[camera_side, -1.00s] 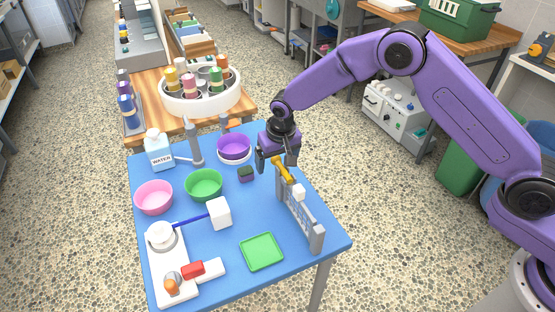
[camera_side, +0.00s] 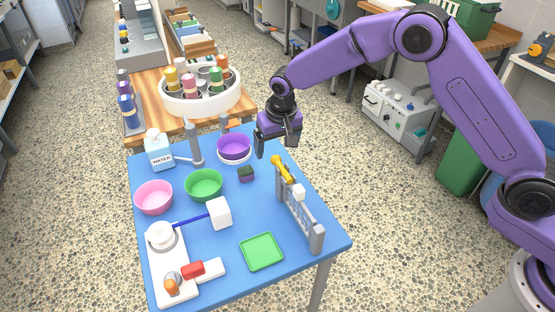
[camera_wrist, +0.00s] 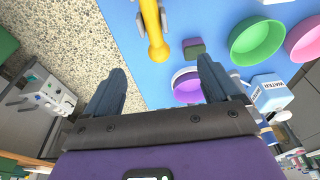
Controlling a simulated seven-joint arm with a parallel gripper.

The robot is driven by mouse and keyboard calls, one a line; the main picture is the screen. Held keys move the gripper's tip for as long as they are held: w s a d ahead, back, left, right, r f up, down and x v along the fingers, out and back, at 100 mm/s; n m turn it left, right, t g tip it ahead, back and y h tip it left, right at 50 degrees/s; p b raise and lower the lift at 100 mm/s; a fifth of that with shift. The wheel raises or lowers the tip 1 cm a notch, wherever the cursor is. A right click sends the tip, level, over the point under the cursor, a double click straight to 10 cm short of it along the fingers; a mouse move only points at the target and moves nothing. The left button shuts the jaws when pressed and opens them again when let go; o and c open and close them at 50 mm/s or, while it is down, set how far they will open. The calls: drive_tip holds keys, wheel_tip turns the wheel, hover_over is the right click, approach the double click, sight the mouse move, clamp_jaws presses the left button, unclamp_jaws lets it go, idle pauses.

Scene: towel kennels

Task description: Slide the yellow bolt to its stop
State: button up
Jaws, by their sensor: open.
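The yellow bolt (camera_side: 282,168) sits at the far end of the top of a small grey gate (camera_side: 303,219) near the right edge of the blue table. In the wrist view the bolt (camera_wrist: 153,30) shows as a yellow rod with a round knob, ahead of and between my fingers. A white block (camera_side: 298,192) sits on the gate just nearer than the bolt. My gripper (camera_side: 276,150) is open and empty, above and just beyond the bolt's far end, not touching it. Its two dark fingers (camera_wrist: 160,85) are spread wide.
A dark green-topped block (camera_side: 246,174), purple bowl (camera_side: 234,147), green bowl (camera_side: 204,184) and pink bowl (camera_side: 154,197) stand left of the gate. A water carton (camera_side: 158,150) is at the back left.

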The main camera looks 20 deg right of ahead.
sight(278, 159)
drive_tip(key=shift+r, duration=2.3)
drive_tip(key=shift+s+r, duration=0.2)
drive_tip(key=shift+s, duration=0.1)
drive_tip(key=s+d+r+n, duration=0.3)
drive_tip(key=s+r, duration=0.1)
drive_tip(key=s, duration=0.5)
drive_tip(key=s+d+r+n, duration=0.3)
drive_tip(key=s+d, duration=0.1)
drive_tip(key=s, duration=0.5)
drive_tip(key=s+d+n+g, duration=0.1)
drive_tip(key=s+d+n, duration=0.2)
drive_tip(key=s+d, duration=0.4)
drive_tip(key=s+d+n+g, duration=0.1)
drive_tip(key=s+d+n, duration=0.2)
drive_tip(key=s+d, duration=0.4)
drive_tip(key=s, duration=0.7)
drive_tip(key=shift+s+d+n, duration=0.25)
drive_tip(key=shift+d+n, duration=0.05)
drive_tip(key=shift+d, duration=0.05)
